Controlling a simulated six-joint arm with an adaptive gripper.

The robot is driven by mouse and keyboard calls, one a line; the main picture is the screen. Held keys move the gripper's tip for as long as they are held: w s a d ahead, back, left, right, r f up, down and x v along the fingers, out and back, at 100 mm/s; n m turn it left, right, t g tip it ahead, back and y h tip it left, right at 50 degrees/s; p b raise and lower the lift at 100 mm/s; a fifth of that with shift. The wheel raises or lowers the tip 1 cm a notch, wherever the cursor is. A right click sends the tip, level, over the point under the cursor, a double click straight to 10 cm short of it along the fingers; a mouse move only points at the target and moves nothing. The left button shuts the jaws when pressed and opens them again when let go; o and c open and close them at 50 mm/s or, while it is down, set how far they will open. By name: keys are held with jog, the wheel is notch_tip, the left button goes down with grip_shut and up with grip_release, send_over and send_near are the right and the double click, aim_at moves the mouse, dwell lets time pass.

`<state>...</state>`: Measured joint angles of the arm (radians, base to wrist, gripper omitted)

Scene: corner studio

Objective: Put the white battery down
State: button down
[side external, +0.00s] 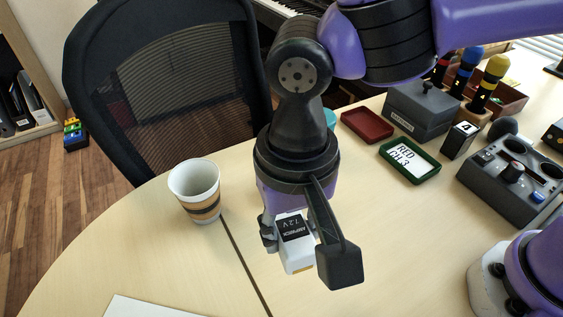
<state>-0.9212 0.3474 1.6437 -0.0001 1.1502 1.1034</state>
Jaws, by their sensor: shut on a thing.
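The white battery (298,257) has a black label with "7.2V" on it. It shows in the side external view, low in the middle of the picture. My gripper (300,248) points down and is shut on the battery, with one finger to its left and a larger dark finger to its right. The battery is tilted in the picture. It appears to be above the pale table (190,265), but I cannot tell how large the gap is.
A striped paper cup (196,191) stands left of my gripper. The front table is mostly clear.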

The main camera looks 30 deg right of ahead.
jog(key=s+d+n, duration=0.2)
jog(key=s+d, duration=0.6)
jog(key=s, duration=0.1)
send_over(353, 232)
jog(key=f, duration=0.5)
jog(key=shift+s+a+f, duration=0.2)
jog(key=shift+s+f, duration=0.1)
jog(key=shift+s, duration=0.1)
jog(key=shift+w+d+f, duration=0.2)
jog(key=shift+w+f, duration=0.2)
jog(key=shift+f, duration=1.85)
jog(key=shift+f, duration=0.1)
jog(key=shift+c, duration=2)
grip_release()
